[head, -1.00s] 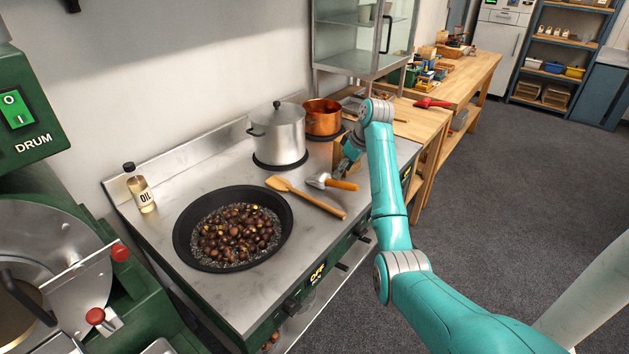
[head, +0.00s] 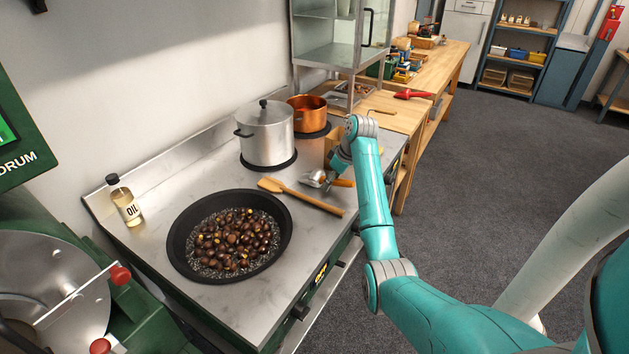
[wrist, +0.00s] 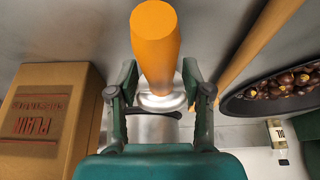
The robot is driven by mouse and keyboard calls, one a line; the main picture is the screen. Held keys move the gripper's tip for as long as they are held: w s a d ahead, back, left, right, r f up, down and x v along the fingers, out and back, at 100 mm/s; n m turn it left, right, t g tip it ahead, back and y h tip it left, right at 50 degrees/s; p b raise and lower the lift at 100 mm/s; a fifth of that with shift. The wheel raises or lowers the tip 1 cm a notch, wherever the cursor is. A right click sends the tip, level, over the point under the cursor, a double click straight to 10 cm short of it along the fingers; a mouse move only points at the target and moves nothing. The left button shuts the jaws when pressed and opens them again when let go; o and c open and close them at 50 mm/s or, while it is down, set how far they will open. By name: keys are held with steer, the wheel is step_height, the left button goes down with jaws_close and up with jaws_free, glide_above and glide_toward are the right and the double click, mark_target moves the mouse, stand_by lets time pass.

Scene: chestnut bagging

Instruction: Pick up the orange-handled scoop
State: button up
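The orange-handled scoop lies on the steel counter, its metal head (head: 313,179) left of my gripper (head: 332,178) in the head view. Its orange handle (head: 345,183) shows just to the right, partly behind my arm. In the wrist view the handle (wrist: 155,40) stands large at the top centre, with the silver part below it between the two fingers of my gripper (wrist: 160,76). The fingers are apart, one on each side of the scoop, with no clear contact. My arm hides part of the scoop in the head view.
A wooden spatula (head: 305,196) lies close beside the scoop. A pan of chestnuts (head: 180,262) is nearer, with an oil bottle (head: 126,204) behind it. A steel pot (head: 266,138) and copper pot (head: 308,113) stand behind. A cardboard box (wrist: 45,115) is close at left in the wrist view.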

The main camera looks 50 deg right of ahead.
jaws_close()
step_height(320, 180, up, 10)
stand_by(0.6)
